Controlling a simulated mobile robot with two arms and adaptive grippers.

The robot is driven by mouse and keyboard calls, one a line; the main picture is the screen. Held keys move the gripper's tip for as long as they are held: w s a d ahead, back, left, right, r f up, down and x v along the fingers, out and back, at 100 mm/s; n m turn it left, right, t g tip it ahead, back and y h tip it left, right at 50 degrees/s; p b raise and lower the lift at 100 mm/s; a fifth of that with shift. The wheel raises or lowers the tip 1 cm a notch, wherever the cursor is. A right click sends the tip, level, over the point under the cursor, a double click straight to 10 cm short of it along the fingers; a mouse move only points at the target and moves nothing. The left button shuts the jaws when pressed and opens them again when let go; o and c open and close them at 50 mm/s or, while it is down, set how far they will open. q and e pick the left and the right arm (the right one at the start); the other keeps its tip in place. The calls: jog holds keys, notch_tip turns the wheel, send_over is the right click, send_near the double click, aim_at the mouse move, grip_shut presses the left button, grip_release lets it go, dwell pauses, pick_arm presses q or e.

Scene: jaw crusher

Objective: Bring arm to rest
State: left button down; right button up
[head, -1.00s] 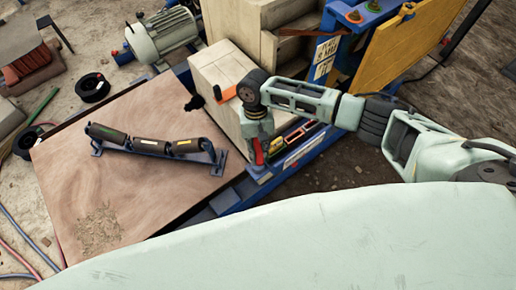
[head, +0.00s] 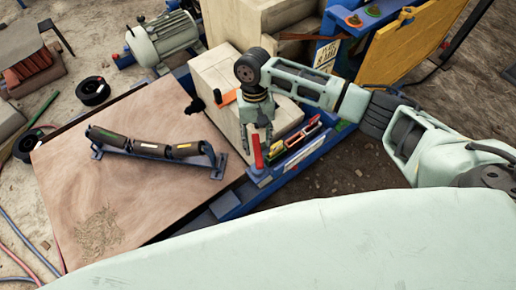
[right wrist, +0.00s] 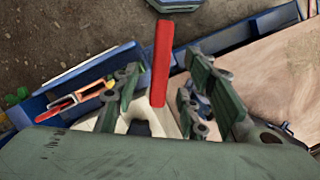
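My right gripper (head: 257,147) hangs fingers-down above the blue frame, beside the pale wooden block. In the right wrist view its two fingers (right wrist: 160,95) stand apart with nothing clamped between them. A red lever (head: 258,153) stands up from a blue bracket just below the fingertips. In the right wrist view the red lever (right wrist: 162,62) shows between and beyond the fingers, with a gap to each. My left gripper is out of view.
A wooden board (head: 150,215) bears a conveyor roller set (head: 150,147). The pale wooden block (head: 222,80) is close beside the right gripper. Tools lie in a blue tray (head: 318,148). A grey motor (head: 163,38) and a yellow panel (head: 410,45) are farther back.

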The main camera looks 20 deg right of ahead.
jog(key=v, duration=0.5)
jog(key=shift+r, duration=0.15)
jog(key=s+a+f+n+t+y, duration=0.3)
jog(key=s+a+f+n, duration=0.15)
jog(key=s+a, duration=0.45)
jog(key=s+d+r+t+h, duration=0.1)
jog(key=s+d+t+h, duration=0.2)
jog(key=s+d, duration=1.1)
notch_tip(320, 180, down, 28)
jog(key=d+g, duration=0.1)
jog(key=d, duration=0.1)
jog(key=s+d+f+g+b, duration=0.1)
jog(key=s+d+f, duration=0.2)
jog(key=s+f, duration=1.2)
jog(key=shift+s, duration=0.8)
